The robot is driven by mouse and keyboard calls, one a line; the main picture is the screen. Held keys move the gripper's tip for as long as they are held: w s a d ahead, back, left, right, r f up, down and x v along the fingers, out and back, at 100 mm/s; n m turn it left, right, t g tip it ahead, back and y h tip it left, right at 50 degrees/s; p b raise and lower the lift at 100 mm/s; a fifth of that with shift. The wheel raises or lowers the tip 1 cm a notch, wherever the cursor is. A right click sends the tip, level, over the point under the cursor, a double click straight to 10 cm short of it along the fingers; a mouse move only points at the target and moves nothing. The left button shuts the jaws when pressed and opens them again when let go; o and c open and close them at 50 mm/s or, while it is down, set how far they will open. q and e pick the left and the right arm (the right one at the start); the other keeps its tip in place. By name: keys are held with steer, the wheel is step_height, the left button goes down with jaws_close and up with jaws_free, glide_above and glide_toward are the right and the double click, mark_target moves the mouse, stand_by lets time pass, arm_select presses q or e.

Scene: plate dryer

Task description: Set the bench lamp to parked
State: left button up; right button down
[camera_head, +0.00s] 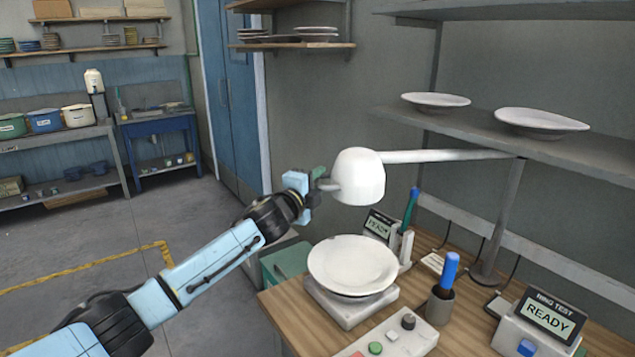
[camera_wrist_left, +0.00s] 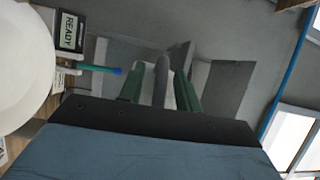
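The bench lamp has a white shade (camera_head: 358,178) that hangs over the bench's left part, on a white arm (camera_head: 445,156) running to a grey post (camera_head: 500,215) at the right. A short grey handle sticks out from the shade's left side. My left gripper (camera_head: 314,187) is at this handle. In the left wrist view, the grey handle (camera_wrist_left: 162,84) lies between the green fingers (camera_wrist_left: 160,90), with pale gaps on both sides, so the fingers look open around it. My right gripper is not in view.
A white plate (camera_head: 352,265) rests on a pale stand below the shade. A button box (camera_head: 395,337), a blue-handled tool in a cup (camera_head: 442,290) and a READY display box (camera_head: 545,318) stand on the wooden bench. Plates (camera_head: 436,101) lie on the shelf above the lamp arm.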

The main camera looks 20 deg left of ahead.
arm_select(q)
jaws_close()
stand_by(0.5)
